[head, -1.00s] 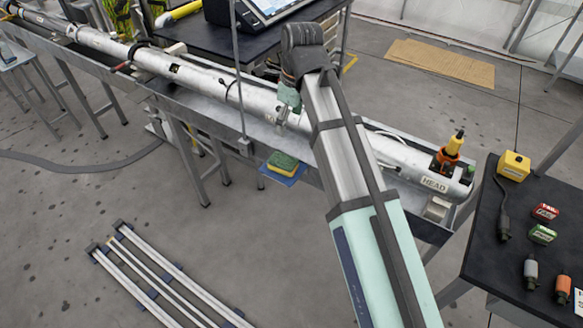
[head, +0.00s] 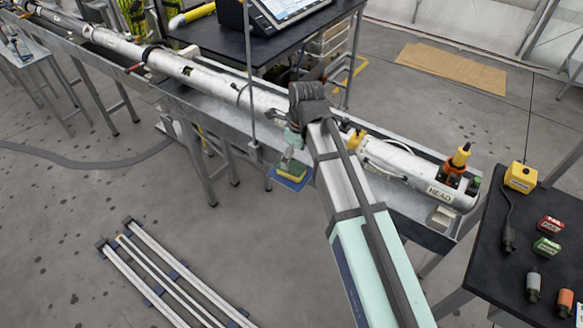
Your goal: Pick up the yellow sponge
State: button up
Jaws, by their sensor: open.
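The yellow sponge (head: 292,174), with a green layer, lies on a small blue plate (head: 291,185) at the front side of the metal trough. My gripper (head: 288,160) is at the end of my arm, pointing down just above the sponge. Its fingers are small and partly blend with the background, but they look apart and empty. The gripper covers the sponge's upper edge. I cannot tell whether the fingertips touch the sponge.
A long silver tube (head: 215,80) marked HEAD lies along the trough (head: 190,103). A thin upright pole (head: 251,80) stands left of my gripper. A dark table (head: 500,235) with a yellow box (head: 520,178) is at the right. Metal rails (head: 165,270) lie on the floor.

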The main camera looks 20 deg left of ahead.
aim_at(292, 166)
jog(key=shift+a+f+p, duration=0.15)
jog(key=shift+f+p, duration=0.35)
jog(key=shift+f, duration=0.85)
jog(key=shift+a+f+p, duration=0.15)
jog(key=shift+f+p, duration=0.3)
jog(key=shift+f, duration=0.9)
jog(key=shift+f, duration=0.2)
jog(key=c, duration=0.8)
